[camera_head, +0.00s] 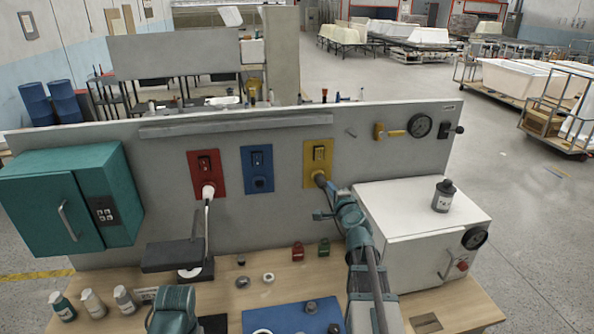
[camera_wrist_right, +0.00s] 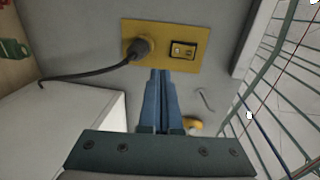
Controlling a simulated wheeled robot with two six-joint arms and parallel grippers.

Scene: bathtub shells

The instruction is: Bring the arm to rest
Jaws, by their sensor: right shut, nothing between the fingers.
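My right arm reaches up from the bottom of the head view to the panel. Its gripper (camera_head: 332,193) is near the yellow socket plate (camera_head: 319,151). In the right wrist view the gripper (camera_wrist_right: 160,74) is shut and empty, its tips just short of the yellow plate (camera_wrist_right: 188,37) in the picture. A dark plug (camera_wrist_right: 138,49) sits in that plate beside a switch (camera_wrist_right: 183,50), and its cable runs away to the left. The tips look apart from the plug; whether they touch the plate I cannot tell. My left gripper cannot be made out.
A white cabinet (camera_head: 420,205) with a dark canister (camera_head: 443,195) stands close right of my right arm. A teal box (camera_head: 75,205) is at the left. Red (camera_head: 207,161) and blue (camera_head: 257,161) plates are on the panel. Small bottles (camera_head: 93,302) stand on the bench.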

